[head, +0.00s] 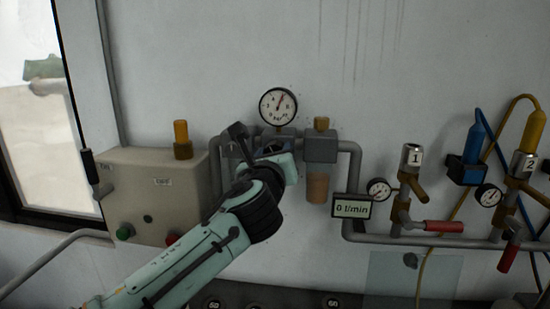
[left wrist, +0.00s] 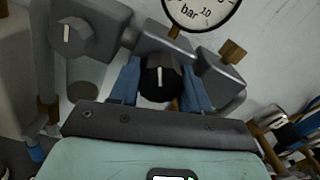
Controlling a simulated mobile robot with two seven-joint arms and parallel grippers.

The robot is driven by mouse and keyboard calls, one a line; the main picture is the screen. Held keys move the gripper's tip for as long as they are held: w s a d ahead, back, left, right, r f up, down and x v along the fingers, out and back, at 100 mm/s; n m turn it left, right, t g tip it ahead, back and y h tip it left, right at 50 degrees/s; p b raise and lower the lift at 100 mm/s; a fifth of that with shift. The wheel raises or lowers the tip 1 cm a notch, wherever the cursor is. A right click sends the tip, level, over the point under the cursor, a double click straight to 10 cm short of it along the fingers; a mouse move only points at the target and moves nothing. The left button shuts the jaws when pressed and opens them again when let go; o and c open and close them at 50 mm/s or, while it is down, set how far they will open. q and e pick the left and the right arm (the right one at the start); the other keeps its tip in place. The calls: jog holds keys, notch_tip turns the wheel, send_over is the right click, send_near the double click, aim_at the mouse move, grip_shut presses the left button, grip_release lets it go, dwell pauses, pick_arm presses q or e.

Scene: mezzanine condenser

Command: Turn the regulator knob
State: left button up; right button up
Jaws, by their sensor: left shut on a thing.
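The regulator knob (left wrist: 160,80) is black and faceted with a pale pointer line, which looks about upright in the left wrist view. My left gripper (left wrist: 163,86) has its two blue fingers on either side of the knob, shut on it. In the head view my left gripper (head: 275,153) reaches up to the regulator below the round pressure gauge (head: 278,106), and it hides most of the knob. The gauge also shows at the top of the left wrist view (left wrist: 203,8). My right gripper is not in view.
A dark-handled valve (head: 238,132) sits close left of my gripper. A grey filter block (head: 320,147) with a brown bowl is to its right. A display (head: 352,207) reads 0 l/min. A beige box (head: 150,200) with buttons stands left; pipes, cylinders and red-handled valves (head: 443,226) fill the right.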

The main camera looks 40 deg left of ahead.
pick_arm(q)
jog(key=n+b, duration=0.2)
jog(key=n, duration=0.4)
jog(key=shift+f+n, duration=0.1)
jog(key=shift+n, duration=0.2)
jog(key=n+b, duration=0.1)
jog(key=n, duration=0.5)
jog(key=shift+b, duration=0.4)
jog(key=n+b, duration=0.1)
jog(key=n, duration=0.3)
jog(key=n+b, duration=0.1)
jog(key=n, duration=0.3)
jog(key=n+b, duration=0.1)
jog(key=n, duration=0.3)
jog(key=shift+n+b, duration=0.35)
jog(key=shift+n, duration=1.45)
jog(key=shift+r, duration=0.2)
